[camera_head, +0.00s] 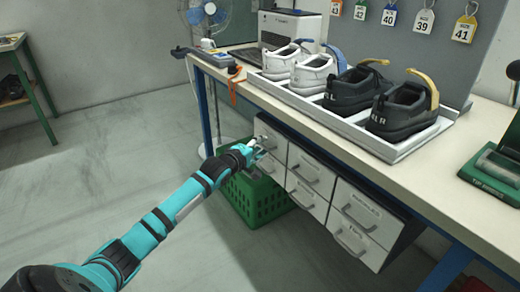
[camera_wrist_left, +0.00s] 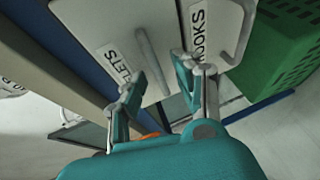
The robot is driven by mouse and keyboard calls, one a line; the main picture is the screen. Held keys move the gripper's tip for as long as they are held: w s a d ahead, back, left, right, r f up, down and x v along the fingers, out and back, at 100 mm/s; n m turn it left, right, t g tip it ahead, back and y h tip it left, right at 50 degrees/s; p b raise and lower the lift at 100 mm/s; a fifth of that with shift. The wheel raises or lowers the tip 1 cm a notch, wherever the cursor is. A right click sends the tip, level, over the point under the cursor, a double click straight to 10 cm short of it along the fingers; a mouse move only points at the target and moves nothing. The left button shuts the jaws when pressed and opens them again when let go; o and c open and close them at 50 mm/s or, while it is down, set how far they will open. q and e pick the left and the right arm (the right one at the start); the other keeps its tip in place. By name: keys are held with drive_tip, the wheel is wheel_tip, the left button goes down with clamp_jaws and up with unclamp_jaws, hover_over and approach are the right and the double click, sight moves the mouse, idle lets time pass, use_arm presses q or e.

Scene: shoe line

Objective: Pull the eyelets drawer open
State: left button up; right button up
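The eyelets drawer (camera_wrist_left: 95,22) is a pale front with a label ending in "LETS" in the left wrist view; its bar handle (camera_wrist_left: 149,58) runs between my fingers. In the head view it appears to be the upper left drawer (camera_head: 268,134) of the unit under the bench, and looks closed. My left gripper (camera_head: 257,148) is at this drawer, partly covering it. In the left wrist view the gripper (camera_wrist_left: 160,72) is open, one finger on each side of the handle; I cannot tell whether either touches it. My right gripper is not in view.
The hooks drawer (camera_wrist_left: 222,20) is beside it in the left wrist view. A green crate (camera_head: 258,203) stands on the floor below the drawers. The bench (camera_head: 337,135) above carries a tray (camera_head: 400,150) of white and black shoes. Floor to the left is clear.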

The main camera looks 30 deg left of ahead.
use_arm(q)
drive_tip(key=shift+w, duration=0.2)
clamp_jaws()
idle(0.4)
